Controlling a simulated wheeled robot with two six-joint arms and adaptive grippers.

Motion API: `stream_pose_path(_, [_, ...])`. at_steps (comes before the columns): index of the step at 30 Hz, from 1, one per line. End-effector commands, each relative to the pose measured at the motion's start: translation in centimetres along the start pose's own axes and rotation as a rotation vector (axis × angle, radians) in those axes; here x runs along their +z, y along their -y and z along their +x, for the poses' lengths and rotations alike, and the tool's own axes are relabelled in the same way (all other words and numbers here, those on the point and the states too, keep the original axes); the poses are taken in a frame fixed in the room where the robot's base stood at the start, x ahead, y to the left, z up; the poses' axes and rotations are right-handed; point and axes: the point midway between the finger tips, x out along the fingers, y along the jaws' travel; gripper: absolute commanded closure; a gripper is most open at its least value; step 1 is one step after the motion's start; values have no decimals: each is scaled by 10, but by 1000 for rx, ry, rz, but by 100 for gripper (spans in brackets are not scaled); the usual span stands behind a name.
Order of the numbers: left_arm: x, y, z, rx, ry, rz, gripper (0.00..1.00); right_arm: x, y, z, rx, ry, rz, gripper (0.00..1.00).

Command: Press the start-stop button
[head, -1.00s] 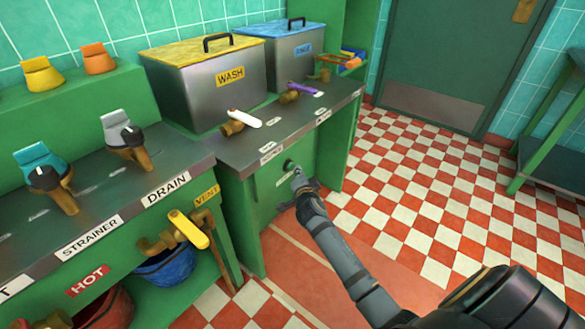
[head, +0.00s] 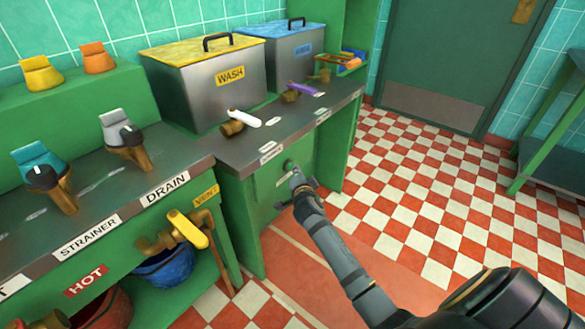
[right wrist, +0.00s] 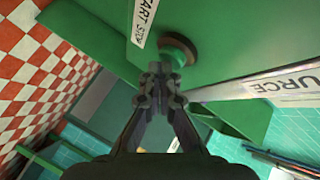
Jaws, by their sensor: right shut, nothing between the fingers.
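The start-stop button (head: 289,164) is a small round knob on the green front panel below the counter. In the right wrist view the button (right wrist: 180,48) looks green with a brown ring around it, beside a white START STOP label (right wrist: 144,18). My right gripper (head: 295,175) is shut and empty, with its tips right at the button. In the right wrist view the closed fingertips (right wrist: 160,72) overlap the button's lower left edge. I cannot tell whether they touch it. My left gripper is not in view.
The counter edge (head: 285,145) overhangs the panel just above my right gripper. A WASH tank (head: 205,90) and a blue-lidded tank (head: 290,60) stand on it. A yellow-handled tap (head: 188,228) juts out at the left. The checkered floor (head: 420,190) at right is clear.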

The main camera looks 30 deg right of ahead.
Motion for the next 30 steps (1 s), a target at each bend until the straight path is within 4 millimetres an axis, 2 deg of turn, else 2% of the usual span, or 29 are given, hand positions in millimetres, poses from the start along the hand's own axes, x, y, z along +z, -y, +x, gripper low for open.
stream_pose_path(9, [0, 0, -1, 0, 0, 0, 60, -8, -9, -12, 0, 0, -1, 100])
stream_pose_path(18, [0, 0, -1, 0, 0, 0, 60, -10, -10, -14, 0, 0, -2, 100])
stream_pose_path(30, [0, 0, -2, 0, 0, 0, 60, -33, -34, -46, 1, 0, -5, 100])
